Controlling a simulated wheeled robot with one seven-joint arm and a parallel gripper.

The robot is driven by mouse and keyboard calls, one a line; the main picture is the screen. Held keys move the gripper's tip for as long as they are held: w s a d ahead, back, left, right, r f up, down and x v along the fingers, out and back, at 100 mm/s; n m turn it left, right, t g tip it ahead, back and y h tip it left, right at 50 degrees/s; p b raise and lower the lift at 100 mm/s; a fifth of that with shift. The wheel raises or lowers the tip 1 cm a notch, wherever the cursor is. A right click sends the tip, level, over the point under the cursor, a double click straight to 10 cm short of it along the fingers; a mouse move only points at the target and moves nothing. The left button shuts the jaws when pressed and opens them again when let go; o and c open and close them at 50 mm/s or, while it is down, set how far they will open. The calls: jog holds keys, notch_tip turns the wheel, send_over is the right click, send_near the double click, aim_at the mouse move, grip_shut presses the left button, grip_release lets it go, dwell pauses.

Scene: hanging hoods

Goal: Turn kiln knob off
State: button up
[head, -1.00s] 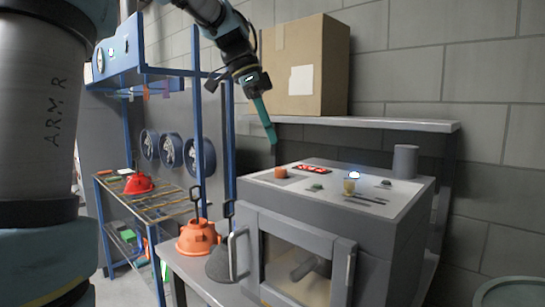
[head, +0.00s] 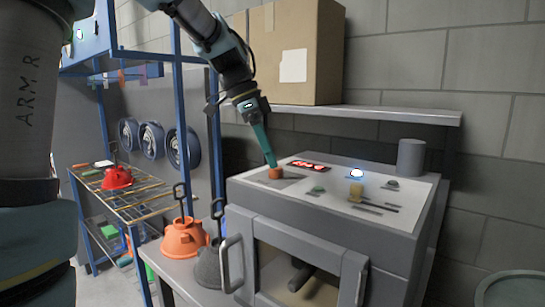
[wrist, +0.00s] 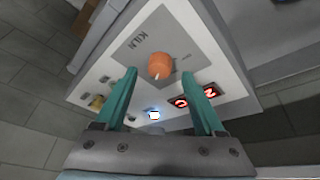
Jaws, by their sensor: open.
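The kiln (head: 330,225) is a grey box with a windowed door and a pale control panel on top. Its orange knob (head: 275,174) sits at the panel's left side; in the wrist view the knob (wrist: 160,66) is beside the word KILN, with a light mark on its edge. In the wrist view my gripper (wrist: 162,78) is open, one finger on each side of the knob's near side; contact cannot be told.
A shelf with a cardboard box (head: 297,52) is behind. An orange hood (head: 184,238) stands left of the kiln.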

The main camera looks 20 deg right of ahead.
jog(key=shift+x, duration=1.15)
grip_shut()
